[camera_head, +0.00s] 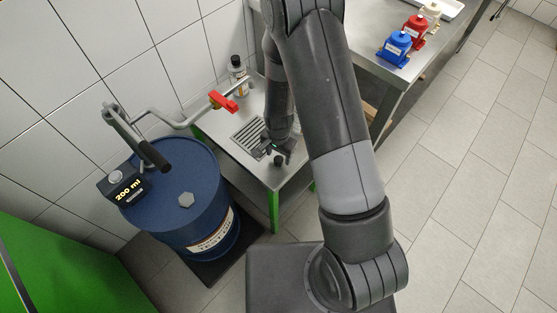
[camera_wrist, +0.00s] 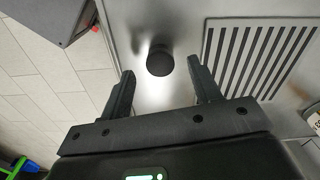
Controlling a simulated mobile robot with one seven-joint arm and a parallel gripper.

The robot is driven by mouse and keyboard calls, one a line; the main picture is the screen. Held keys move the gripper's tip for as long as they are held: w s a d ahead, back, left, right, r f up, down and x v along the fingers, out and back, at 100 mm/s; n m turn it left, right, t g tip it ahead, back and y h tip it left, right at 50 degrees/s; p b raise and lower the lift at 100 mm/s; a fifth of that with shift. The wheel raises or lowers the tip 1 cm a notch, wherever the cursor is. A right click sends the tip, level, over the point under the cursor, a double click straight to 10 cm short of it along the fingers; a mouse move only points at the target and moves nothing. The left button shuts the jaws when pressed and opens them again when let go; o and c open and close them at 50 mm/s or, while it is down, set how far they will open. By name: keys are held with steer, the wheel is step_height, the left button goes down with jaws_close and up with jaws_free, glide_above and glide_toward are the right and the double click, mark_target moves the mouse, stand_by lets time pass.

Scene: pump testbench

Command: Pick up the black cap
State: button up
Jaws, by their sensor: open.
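The black cap (camera_wrist: 160,63) lies on the steel bench top (camera_wrist: 140,15) in the wrist view, seen as a small dark round piece just beyond and between my two open fingers. In the head view the cap (camera_head: 278,160) shows as a small dark shape near the front edge of the bench, beside my gripper (camera_head: 281,150). My gripper (camera_wrist: 162,88) is open and empty in the wrist view, pointing toward the cap. I cannot tell how high the fingertips are above the bench.
A slotted drain grate (camera_head: 252,138) is set in the bench beside the cap. A bottle (camera_head: 239,78) stands at the back. Blue (camera_head: 396,47) and red (camera_head: 416,31) pumps stand on the farther table.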

steer(key=shift+f, duration=1)
steer(key=shift+c, duration=0.4)
steer(key=c, duration=1)
